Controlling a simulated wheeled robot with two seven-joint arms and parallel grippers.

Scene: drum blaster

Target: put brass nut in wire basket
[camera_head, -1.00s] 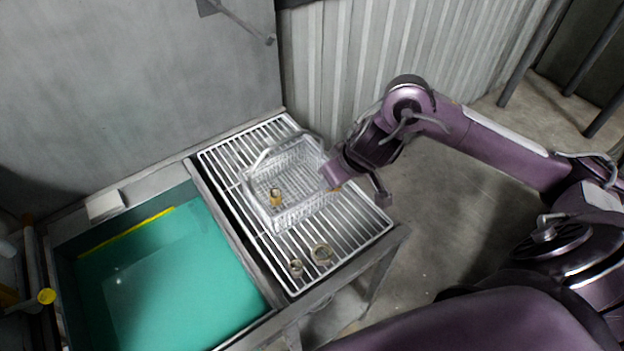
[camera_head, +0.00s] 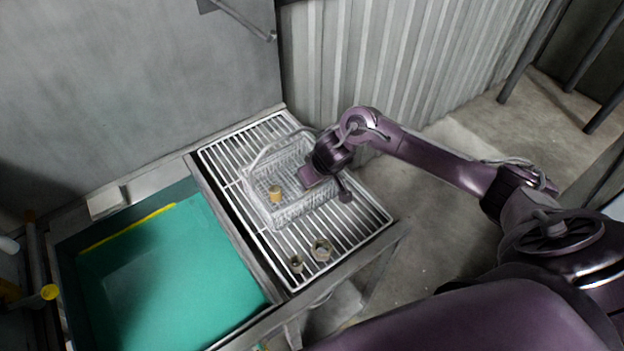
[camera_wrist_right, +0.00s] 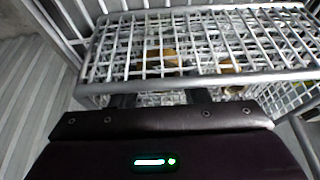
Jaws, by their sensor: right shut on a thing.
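The wire basket (camera_head: 290,212) stands on the wire rack, its handle raised at the back. A brass-coloured piece (camera_head: 275,193) sits inside it; a brass-coloured piece also shows through the mesh in the right wrist view (camera_wrist_right: 168,56). My right gripper (camera_head: 308,180) is over the basket's right side, tips pointing down and left. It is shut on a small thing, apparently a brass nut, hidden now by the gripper. The basket's rim (camera_wrist_right: 190,84) crosses just beyond the fingers in the wrist view. My left gripper is not in view.
The rack (camera_head: 362,228) carries a larger hex nut (camera_head: 321,250) and a smaller nut (camera_head: 296,264) in front of the basket. A green-lined basin (camera_head: 170,275) lies to the left. A corrugated wall (camera_head: 400,70) stands behind. The rack's right end is clear.

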